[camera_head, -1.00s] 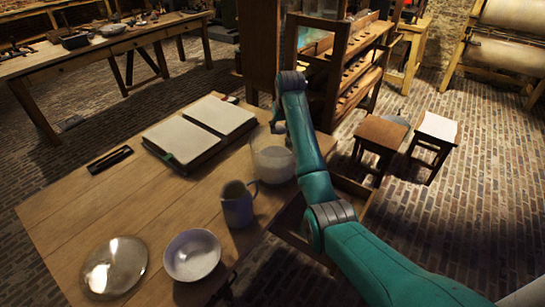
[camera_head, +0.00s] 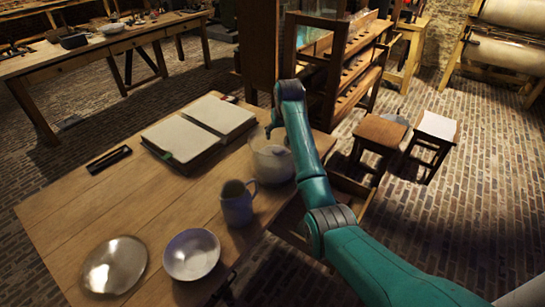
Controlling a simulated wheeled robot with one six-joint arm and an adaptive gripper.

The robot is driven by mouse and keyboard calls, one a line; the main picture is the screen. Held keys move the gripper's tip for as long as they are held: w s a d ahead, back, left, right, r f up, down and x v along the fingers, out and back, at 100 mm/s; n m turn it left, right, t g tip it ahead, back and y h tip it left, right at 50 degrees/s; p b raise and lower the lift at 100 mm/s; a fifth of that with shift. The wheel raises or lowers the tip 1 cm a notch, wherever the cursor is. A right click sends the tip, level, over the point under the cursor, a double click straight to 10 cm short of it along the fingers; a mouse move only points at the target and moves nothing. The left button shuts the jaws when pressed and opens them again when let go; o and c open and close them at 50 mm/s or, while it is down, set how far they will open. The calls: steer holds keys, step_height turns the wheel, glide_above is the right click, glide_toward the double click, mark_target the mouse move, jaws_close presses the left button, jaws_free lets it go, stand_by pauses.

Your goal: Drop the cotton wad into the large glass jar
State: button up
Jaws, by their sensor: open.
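The large glass jar (camera_head: 272,164) stands on the wooden table near its right edge, partly behind my arm. It looks pale and cloudy in its lower part. My gripper (camera_head: 268,131) is small and mostly hidden by my teal arm; its dark tip shows just above the jar's mouth at the back left. It is open. I cannot make out the cotton wad as a separate thing; whether the pale matter in the jar includes it, I cannot tell.
A blue-grey mug (camera_head: 237,206) stands close in front of the jar. A white bowl (camera_head: 191,256) and a shiny metal plate (camera_head: 113,267) lie nearer. An open book (camera_head: 183,139) and a dark tray (camera_head: 109,159) lie farther back. The left middle of the table (camera_head: 85,210) is clear.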

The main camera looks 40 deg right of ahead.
steer(key=v, duration=1.2)
stand_by(0.3)
